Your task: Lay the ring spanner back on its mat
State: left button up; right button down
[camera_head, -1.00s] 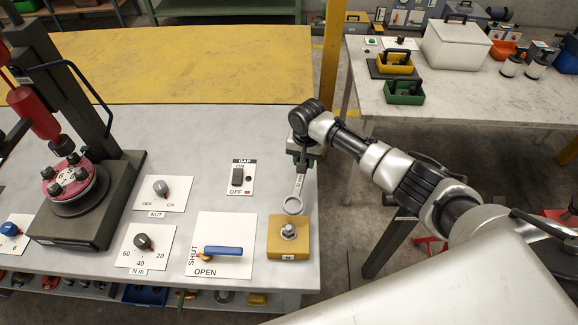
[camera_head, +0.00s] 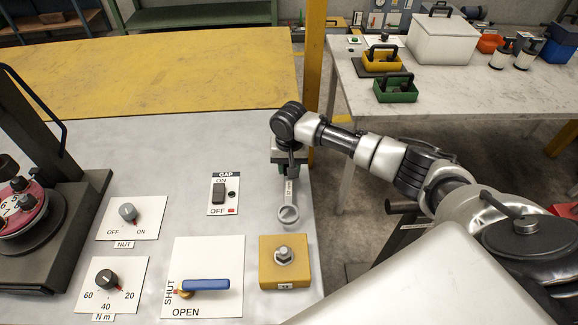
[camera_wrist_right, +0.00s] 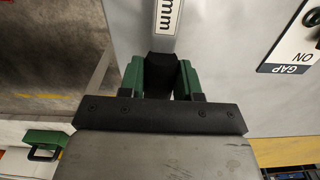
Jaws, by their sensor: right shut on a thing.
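The ring spanner is a grey flat bar with a ring end (camera_head: 288,214), hanging toward the front from my right gripper (camera_head: 290,168). The right gripper is shut on its dark far end. In the wrist view the green fingers (camera_wrist_right: 165,75) close on a dark grip, and the spanner's shaft (camera_wrist_right: 168,25) shows a label ending in "mm". The ring is behind a yellow block (camera_head: 270,278) with a hex nut (camera_head: 284,255), apart from it in the picture. I cannot tell its height over the bench. No mat is clearly recognisable. My left gripper is out of view.
A wide yellow surface (camera_head: 150,65) lies behind. A yellow post (camera_head: 314,70) stands behind my right arm.

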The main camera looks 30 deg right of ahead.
jog(key=shift+f+b, duration=0.55)
jog(key=shift+f, duration=0.25)
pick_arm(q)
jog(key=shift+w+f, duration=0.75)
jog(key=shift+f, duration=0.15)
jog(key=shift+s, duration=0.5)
pick_arm(e)
jog(key=shift+f, duration=0.45)
jog(key=c, duration=0.7)
grip_release()
